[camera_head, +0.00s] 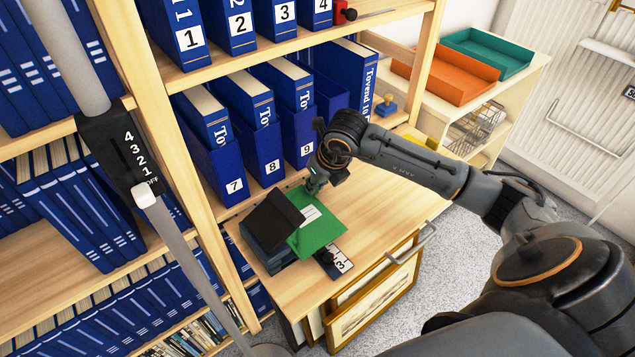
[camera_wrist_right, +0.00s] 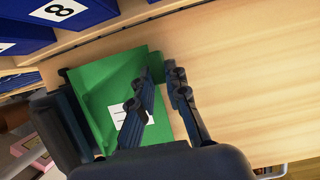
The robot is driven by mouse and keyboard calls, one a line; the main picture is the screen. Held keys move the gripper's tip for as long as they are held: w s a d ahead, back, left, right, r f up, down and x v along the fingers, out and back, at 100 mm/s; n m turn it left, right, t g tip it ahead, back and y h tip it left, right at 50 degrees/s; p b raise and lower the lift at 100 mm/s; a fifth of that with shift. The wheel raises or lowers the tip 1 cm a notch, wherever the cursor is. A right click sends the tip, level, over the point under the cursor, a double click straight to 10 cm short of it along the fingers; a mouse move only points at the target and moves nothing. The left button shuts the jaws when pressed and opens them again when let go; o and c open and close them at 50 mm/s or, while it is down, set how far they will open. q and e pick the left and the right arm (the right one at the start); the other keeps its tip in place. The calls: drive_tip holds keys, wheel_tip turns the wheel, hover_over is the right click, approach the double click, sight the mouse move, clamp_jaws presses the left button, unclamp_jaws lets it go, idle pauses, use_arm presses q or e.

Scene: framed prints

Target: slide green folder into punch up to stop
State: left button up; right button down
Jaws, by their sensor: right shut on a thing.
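The green folder (camera_head: 318,232) with a white label lies on the wooden desk top beside the dark punch (camera_head: 268,222). Its left edge meets the punch under the raised black lever; how deep it sits in the slot is hidden. In the right wrist view the green folder (camera_wrist_right: 105,85) fills the left half, with the dark punch (camera_wrist_right: 60,125) along its left side. My right gripper (camera_head: 313,187) is at the folder's far right part, shut on it. Its fingers (camera_wrist_right: 168,95) show close up in the wrist view. My left gripper is not in view.
Blue numbered binders (camera_head: 232,172) stand on the shelf behind the desk. The desk top (camera_head: 385,190) is clear to the right. Framed prints (camera_head: 375,300) stand below. A grey pole with a numbered switch (camera_head: 128,155) crosses the left.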

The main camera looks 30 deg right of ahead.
sight(301, 197)
drive_tip(key=shift+s+a, duration=0.15)
drive_tip(key=shift+a, duration=1.55)
drive_tip(key=c, duration=1.3)
unclamp_jaws()
drive_tip(key=shift+o, duration=0.2)
wheel_tip(301, 197, up, 7)
drive_tip(key=p, duration=0.4)
